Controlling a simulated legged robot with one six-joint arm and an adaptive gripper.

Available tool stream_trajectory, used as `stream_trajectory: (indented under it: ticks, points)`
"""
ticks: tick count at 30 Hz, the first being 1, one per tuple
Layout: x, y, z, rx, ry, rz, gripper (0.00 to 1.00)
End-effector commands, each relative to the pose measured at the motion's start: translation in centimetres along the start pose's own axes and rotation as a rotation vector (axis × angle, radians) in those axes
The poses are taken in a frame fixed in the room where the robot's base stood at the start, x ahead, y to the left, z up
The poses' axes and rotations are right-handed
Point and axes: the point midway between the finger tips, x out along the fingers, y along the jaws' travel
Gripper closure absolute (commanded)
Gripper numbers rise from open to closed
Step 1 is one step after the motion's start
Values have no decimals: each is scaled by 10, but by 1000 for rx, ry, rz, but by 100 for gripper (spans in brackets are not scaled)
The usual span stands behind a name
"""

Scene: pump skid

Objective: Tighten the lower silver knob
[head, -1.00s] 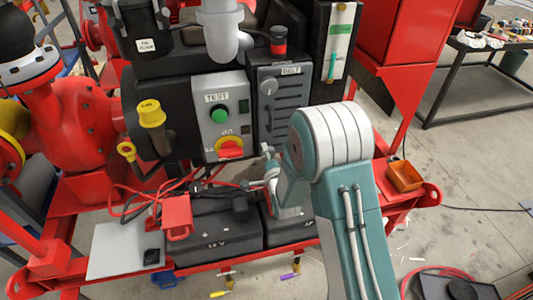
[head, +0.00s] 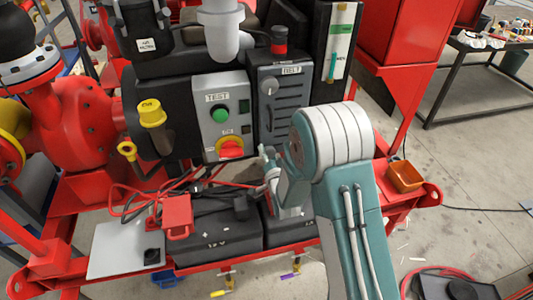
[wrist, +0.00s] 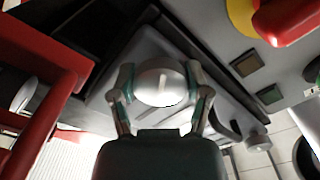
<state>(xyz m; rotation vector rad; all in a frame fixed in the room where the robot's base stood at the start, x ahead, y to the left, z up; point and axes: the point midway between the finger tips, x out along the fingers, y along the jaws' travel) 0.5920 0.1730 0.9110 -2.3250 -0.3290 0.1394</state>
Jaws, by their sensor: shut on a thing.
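The lower silver knob (wrist: 160,82) is round and pale, with a light mark across its face, in the middle of the wrist view. My gripper (wrist: 162,97) is shut on it, one finger at each side. In the head view my gripper (head: 269,162) is at the lower end of the grey belt panel (head: 283,118), and my arm hides part of it. The knob cannot be made out there. Another silver knob (head: 268,86) sits higher on that panel, apart from my gripper.
Left of the belt panel is the test panel (head: 217,112) with a green button and a red rotary switch (head: 230,146) on yellow. Red cables (head: 200,180) and black batteries (head: 215,235) lie below. Red frame parts (wrist: 60,85) stand close by in the wrist view.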

Motion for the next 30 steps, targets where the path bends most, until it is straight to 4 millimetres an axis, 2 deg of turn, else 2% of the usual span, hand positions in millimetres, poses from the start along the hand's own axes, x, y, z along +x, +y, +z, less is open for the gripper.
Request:
stream_trajectory:
  ticks: [1,17,18,19,20,30]
  points:
    - [-1,5,-1,-10,3,13,85]
    - [-1,5,-1,-37,3,13,85]
    - [-1,5,-1,-37,3,13,20]
    - [-1,5,-1,-37,3,13,6]
    - [-1,4,-1,-37,3,12,2]
    - [0,0,2,-41,0,4,2]
